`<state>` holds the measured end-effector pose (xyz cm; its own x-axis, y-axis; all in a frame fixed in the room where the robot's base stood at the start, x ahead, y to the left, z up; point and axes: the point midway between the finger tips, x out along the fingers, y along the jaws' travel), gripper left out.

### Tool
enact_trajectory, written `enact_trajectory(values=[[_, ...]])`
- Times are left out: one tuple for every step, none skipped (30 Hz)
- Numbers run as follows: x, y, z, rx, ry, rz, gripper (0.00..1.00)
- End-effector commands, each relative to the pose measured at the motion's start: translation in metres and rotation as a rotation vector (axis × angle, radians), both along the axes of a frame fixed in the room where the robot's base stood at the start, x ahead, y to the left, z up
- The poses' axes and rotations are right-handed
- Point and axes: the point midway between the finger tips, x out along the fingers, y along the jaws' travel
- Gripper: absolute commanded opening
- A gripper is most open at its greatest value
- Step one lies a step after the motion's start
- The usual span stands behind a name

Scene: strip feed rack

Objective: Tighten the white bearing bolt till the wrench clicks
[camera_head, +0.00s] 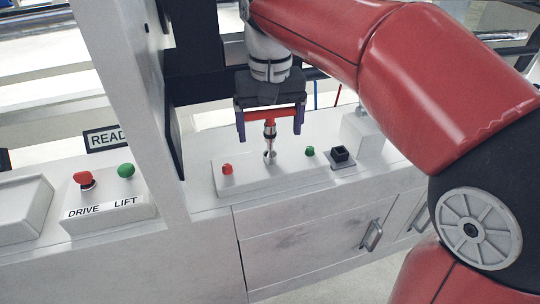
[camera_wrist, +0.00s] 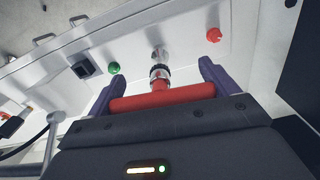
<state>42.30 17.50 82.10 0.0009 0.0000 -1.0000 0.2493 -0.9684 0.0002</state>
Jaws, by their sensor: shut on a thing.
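My gripper (camera_head: 270,131) is shut on the red crossbar of a T-handled wrench (camera_head: 269,117), one purple finger at each end of the bar. In the wrist view the red bar lies between the purple fingers of my gripper (camera_wrist: 160,82). The wrench's metal shaft points down to the pale middle bolt (camera_head: 269,156) on the white plate. That bolt also shows beyond the wrench in the wrist view (camera_wrist: 158,52). The wrench end meets or nearly meets the bolt; whether it is fully seated cannot be told.
A red bolt (camera_head: 227,169) and a green bolt (camera_head: 310,152) flank the middle one on the plate (camera_head: 248,181). A black square holder (camera_head: 341,157) stands to the right. A control box (camera_head: 110,207) marked DRIVE and LIFT is at left, beyond a white post (camera_head: 150,100).

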Motion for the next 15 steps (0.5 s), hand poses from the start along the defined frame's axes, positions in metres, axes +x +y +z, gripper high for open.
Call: enact_trajectory(values=[[0.0, 0.0, 0.0, 0.0, -0.001, 0.0, 0.62], [0.0, 0.0, 0.001, 0.0, -0.001, 0.0, 0.62], [0.0, 0.0, 0.002, 0.0, -0.001, 0.0, 0.62], [0.0, 0.0, 0.003, 0.0, -0.001, 0.0, 0.62], [0.0, 0.0, 0.004, 0.0, -0.001, 0.0, 0.62], [0.0, 0.0, 0.006, 0.0, -0.002, 0.0, 0.62], [0.0, 0.0, 0.007, 0.0, -0.002, -0.001, 0.62], [0.0, 0.0, 0.009, 0.0, -0.002, -0.001, 0.62], [0.0, 0.0, 0.011, 0.0, -0.002, -0.001, 0.62], [0.0, 0.0, 0.012, 0.0, -0.001, -0.001, 0.62], [0.0, 0.0, 0.014, 0.0, -0.001, -0.001, 0.62], [0.0, 0.0, 0.016, 0.0, -0.001, -0.001, 0.62], [0.0, 0.0, 0.017, 0.0, -0.001, -0.001, 0.62], [0.0, 0.0, 0.019, 0.0, -0.002, -0.001, 0.62], [0.0, 0.0, 0.021, 0.0, -0.002, -0.001, 0.62]])
